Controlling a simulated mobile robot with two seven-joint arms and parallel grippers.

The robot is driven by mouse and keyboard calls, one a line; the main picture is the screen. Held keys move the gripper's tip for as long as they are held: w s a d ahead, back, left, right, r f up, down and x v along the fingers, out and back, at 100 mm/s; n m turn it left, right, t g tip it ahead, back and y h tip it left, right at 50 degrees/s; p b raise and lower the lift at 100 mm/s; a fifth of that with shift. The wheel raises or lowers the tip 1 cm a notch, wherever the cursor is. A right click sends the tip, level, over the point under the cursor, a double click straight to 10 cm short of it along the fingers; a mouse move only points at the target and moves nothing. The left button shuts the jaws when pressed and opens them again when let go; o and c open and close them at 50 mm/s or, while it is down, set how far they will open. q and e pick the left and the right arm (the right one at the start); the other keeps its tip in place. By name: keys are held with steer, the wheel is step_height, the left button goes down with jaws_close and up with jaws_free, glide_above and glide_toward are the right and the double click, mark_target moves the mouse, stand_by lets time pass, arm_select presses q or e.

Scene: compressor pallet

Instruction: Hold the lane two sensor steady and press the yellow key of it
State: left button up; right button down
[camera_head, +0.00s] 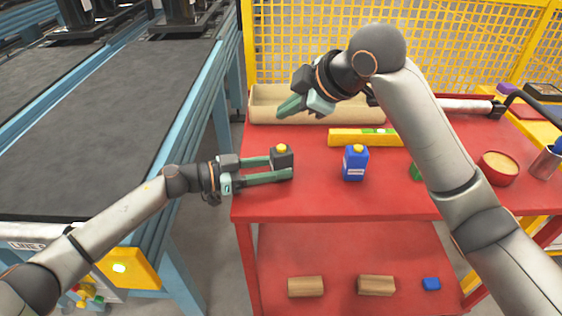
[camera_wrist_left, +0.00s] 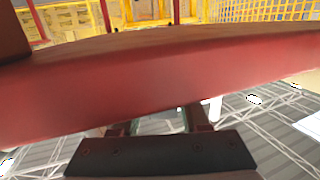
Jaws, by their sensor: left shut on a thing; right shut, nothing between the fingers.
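A small dark sensor (camera_head: 284,161) with a yellow key (camera_head: 282,148) on top stands upright near the left end of the red table (camera_head: 310,204). My left gripper (camera_head: 280,168) is shut on it, with one finger on each side, reaching in from the left. The yellow key is uncovered. My right gripper (camera_head: 290,107) is shut and empty, above and behind the sensor, apart from it. In the left wrist view, a broad red surface (camera_wrist_left: 150,85) fills the middle, and I cannot make out the sensor.
A red bowl (camera_head: 499,168) is at right. Wooden blocks (camera_head: 305,287) lie on the lower shelf. The table front is clear.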

arm_select(q)
steer(key=o, duration=1.1)
steer(key=shift+c, duration=0.2)
